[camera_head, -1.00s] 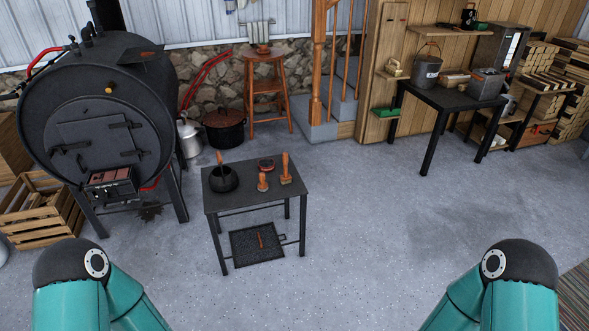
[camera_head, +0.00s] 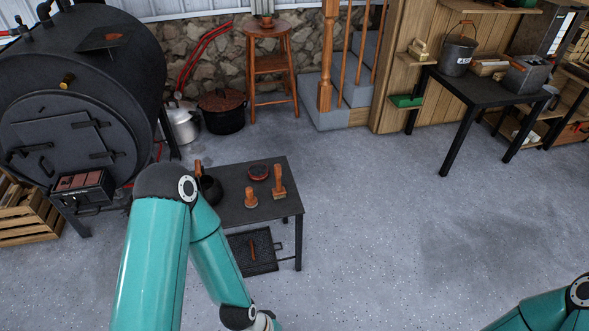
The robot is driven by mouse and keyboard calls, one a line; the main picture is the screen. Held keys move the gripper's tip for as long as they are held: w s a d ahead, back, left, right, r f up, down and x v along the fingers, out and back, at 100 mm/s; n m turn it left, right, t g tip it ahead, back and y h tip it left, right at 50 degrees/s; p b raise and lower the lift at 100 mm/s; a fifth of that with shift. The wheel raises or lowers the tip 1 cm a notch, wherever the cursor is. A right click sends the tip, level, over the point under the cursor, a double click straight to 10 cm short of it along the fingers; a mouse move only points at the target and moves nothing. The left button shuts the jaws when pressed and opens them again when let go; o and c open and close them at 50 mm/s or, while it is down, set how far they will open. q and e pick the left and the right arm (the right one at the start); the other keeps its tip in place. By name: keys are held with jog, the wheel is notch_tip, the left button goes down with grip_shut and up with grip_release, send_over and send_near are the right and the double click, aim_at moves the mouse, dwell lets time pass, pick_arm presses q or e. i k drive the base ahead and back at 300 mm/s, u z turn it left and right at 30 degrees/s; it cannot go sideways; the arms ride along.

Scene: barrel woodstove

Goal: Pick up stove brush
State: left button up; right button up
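A small dark table (camera_head: 265,215) stands left of centre. A brush with an upright wooden handle (camera_head: 279,182) stands near its right edge and looks like the stove brush. A shorter wooden-handled tool (camera_head: 250,197) stands just left of it; its lower part is too small to make out. My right gripper is also out of view.
A barrel stove (camera_head: 75,110) stands at the left, with a wooden crate (camera_head: 28,225) below it. A mesh tray (camera_head: 252,252) sits on the table's lower shelf. A stool (camera_head: 270,65) and a black side table (camera_head: 480,92) stand behind. The floor to the right is clear.

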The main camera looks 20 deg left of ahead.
aim_at(280, 193)
jog(key=u, duration=0.5)
jog(key=i, duration=1.2)
jog(key=u, duration=0.95)
jog(key=k, duration=0.85)
jog(key=u, duration=0.15)
jog(key=i, duration=0.9)
jog(key=z, duration=0.05)
